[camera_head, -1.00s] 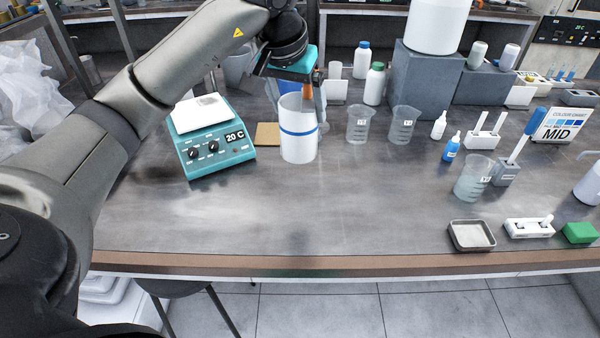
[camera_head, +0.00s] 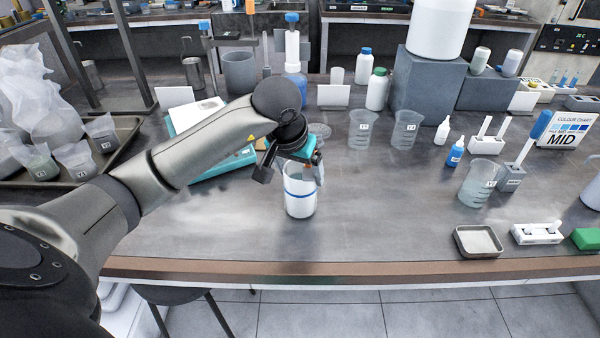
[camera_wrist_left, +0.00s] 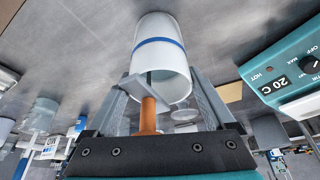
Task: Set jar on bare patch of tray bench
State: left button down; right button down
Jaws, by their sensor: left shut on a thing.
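The jar (camera_head: 300,197) is a white cylinder with a blue band. In the head view it is over the middle of the grey bench top (camera_head: 360,220), near the front edge. My left gripper (camera_head: 301,168) is at its upper end, shut on it. In the left wrist view the fingers (camera_wrist_left: 160,100) flank the jar (camera_wrist_left: 160,55), with an orange rod (camera_wrist_left: 148,115) and a grey crosspiece at its mouth. I cannot tell if the jar's base touches the bench. A dark tray (camera_head: 130,138) with bagged samples is at the left. My right gripper is not in view.
The teal hotplate (camera_head: 232,166) is partly hidden behind my left arm. Beakers (camera_head: 361,130), bottles (camera_head: 376,90) and a grey block (camera_head: 428,85) stand behind and right. A small metal dish (camera_head: 478,241) is at the front right. Bench around the jar is clear.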

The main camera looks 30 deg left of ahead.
pick_arm(q)
jog(key=shift+f, duration=0.1)
grip_release()
jog(key=shift+f, duration=0.1)
jog(key=p+v, duration=0.1)
jog(key=v, duration=1.1)
